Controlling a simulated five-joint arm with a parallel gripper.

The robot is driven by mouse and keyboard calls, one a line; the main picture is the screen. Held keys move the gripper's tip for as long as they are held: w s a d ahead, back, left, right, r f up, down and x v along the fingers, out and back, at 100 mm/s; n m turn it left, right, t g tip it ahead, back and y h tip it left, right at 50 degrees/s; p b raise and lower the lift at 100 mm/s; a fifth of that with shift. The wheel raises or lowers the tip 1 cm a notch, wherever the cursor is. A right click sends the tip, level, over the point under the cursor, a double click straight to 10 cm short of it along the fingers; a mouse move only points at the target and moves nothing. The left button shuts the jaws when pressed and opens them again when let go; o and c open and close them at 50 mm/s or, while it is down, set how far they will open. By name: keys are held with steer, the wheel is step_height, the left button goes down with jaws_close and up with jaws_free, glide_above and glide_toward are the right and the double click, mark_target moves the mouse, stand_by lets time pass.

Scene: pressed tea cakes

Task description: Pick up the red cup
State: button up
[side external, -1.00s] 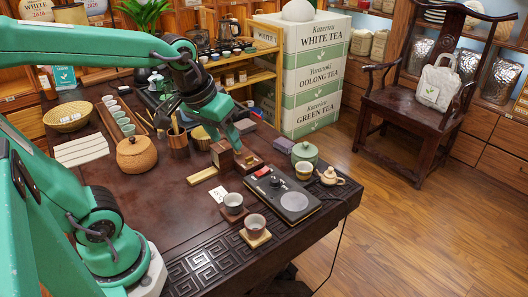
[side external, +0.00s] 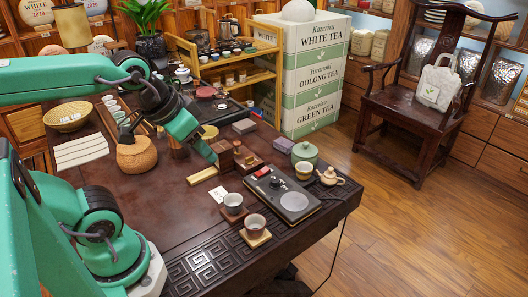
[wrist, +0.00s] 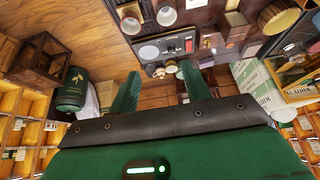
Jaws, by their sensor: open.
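No cup reads as bright red. A small cup with a dull reddish-brown tint (side external: 255,222) stands upright on a wooden coaster (side external: 262,241) near the table's front edge. A grey cup (side external: 233,202) stands just behind it to the left on a dark coaster. Two cups also show at the top of the wrist view, a left cup (wrist: 130,20) and a right cup (wrist: 165,14); I cannot tell which is which. My gripper (side external: 211,158) is above the table, behind and left of both cups, apart from them. In the wrist view its fingers (wrist: 161,90) are spread and empty.
A black scale (side external: 268,190) lies right of the cups, with a yellow cup (side external: 303,171), green jar (side external: 305,152) and small teapot (side external: 329,177) beyond. Wooden blocks (side external: 246,160) stand near my gripper.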

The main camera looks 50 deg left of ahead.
steer(key=shift+o, duration=0.2)
steer(key=o, duration=0.4)
steer(key=shift+o, duration=0.2)
steer(key=shift+w, duration=0.1)
steer(key=w+d+f+m+g, duration=0.2)
steer(key=w+d+f+m, duration=0.1)
steer(key=f+m, duration=0.3)
steer(key=w+d+f+m+g, duration=0.3)
steer(key=w+d+f+m, duration=0.1)
steer(key=f+m, duration=0.3)
steer(key=shift+w+d+f+m+g, duration=0.3)
steer(key=shift+w+f, duration=0.1)
steer(key=shift+f, duration=0.25)
steer(key=shift+f, duration=0.1)
